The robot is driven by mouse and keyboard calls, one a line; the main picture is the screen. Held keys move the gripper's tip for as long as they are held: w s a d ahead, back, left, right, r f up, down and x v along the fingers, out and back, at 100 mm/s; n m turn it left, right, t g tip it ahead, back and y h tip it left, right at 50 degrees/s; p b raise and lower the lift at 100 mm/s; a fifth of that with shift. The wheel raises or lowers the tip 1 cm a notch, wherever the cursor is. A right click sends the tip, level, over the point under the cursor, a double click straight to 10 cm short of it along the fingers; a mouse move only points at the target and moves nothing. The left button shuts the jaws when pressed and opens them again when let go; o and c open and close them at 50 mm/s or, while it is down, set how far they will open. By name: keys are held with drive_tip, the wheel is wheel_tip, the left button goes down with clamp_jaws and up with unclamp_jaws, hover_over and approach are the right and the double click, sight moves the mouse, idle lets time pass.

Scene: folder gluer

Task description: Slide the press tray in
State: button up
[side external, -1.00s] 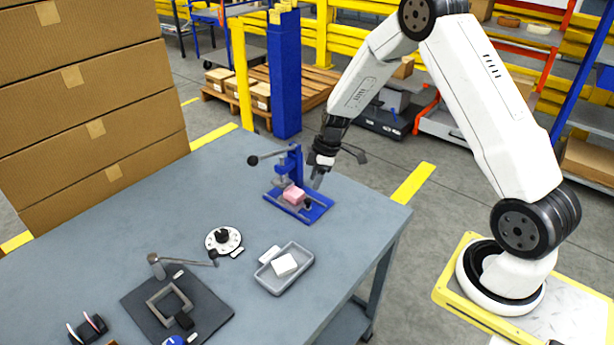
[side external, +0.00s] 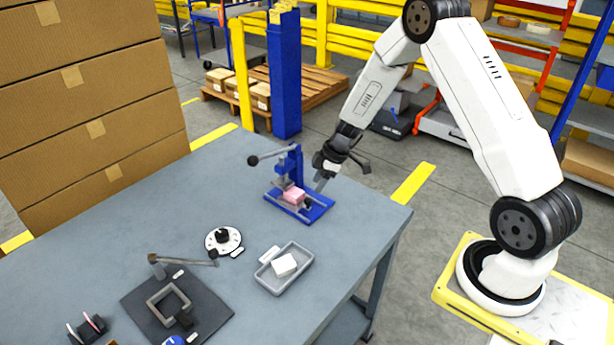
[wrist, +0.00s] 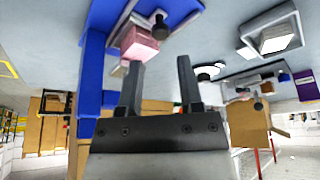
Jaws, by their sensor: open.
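The blue press (side external: 296,170) stands on the table with a lever at its upper left and a flat blue base. A pink block (side external: 293,195) sits on the press tray at the front of the press, and it also shows in the wrist view (wrist: 138,43). A black knob (side external: 308,203) is at the tray's near right end; it also shows in the wrist view (wrist: 160,27). Contact with the knob cannot be told.
A grey tray (side external: 296,284) with white blocks is in front of the press. A white dial (side external: 223,240) and a dark fixture with a lever (side external: 207,316) lie to the left. Stacked cartons (side external: 90,140) stand at the far left. The table right of the grey tray is clear.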

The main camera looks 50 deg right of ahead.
sight(309, 199)
drive_tip(key=shift+x, duration=2.95)
clamp_jaws()
